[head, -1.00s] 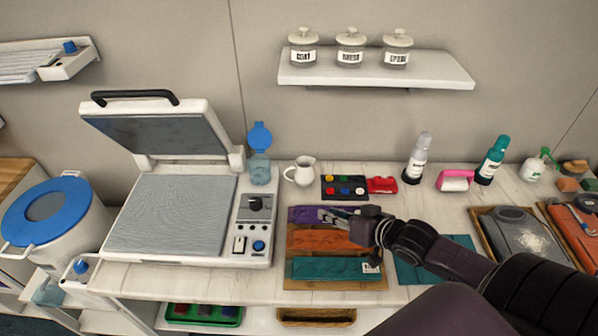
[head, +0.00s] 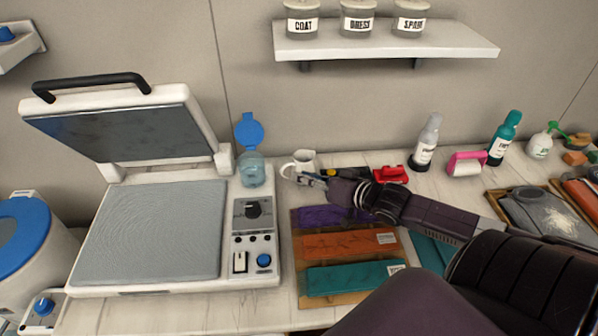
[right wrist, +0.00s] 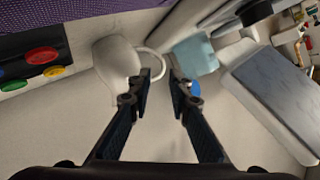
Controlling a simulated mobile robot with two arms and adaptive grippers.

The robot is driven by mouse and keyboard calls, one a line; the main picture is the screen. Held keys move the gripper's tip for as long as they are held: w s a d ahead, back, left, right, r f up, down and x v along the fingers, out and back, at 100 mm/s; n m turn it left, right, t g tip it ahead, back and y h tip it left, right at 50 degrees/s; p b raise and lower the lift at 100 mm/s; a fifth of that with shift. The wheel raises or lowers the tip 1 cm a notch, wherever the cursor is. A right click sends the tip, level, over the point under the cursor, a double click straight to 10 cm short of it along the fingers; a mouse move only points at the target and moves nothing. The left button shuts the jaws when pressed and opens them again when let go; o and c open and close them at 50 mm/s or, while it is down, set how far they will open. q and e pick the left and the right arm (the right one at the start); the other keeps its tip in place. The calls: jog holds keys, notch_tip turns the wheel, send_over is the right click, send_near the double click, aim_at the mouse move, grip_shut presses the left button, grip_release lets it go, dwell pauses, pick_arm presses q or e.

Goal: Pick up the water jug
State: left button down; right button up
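The water jug appears to be the small white pitcher (head: 305,160), upright on the white counter against the back wall, its handle on the left. My right gripper (head: 306,180) is in front of the jug, covering its lower part. In the right wrist view the jug (right wrist: 116,60) is beside the left finger, and its looped handle lies near and partly between the fingertips. The right gripper (right wrist: 161,76) is open there, with a clear gap between its fingers. I cannot tell whether either finger touches the handle. My left gripper is not in view.
A clear container with an open blue lid (head: 252,171) stands left of the jug, beside the open press (head: 150,235). A black palette (head: 345,173) and a red object (head: 391,174) are to the right. Colored blocks on a tray (head: 372,296) lie in front. A shelf (head: 440,45) hangs above.

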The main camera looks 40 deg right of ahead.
aim_at(298, 170)
jog(key=shift+r+p+x, duration=0.15)
jog(key=shift+p+x, duration=0.1)
jog(key=shift+x, duration=1.1)
jog(key=shift+r+p+x, duration=0.2)
jog(key=shift+x, duration=1.2)
jog(key=shift+w+a+f, duration=0.1)
jog(key=shift+w+f, duration=0.1)
jog(key=shift+w, duration=0.2)
jog(key=c, duration=0.5)
jog(key=shift+r, duration=0.15)
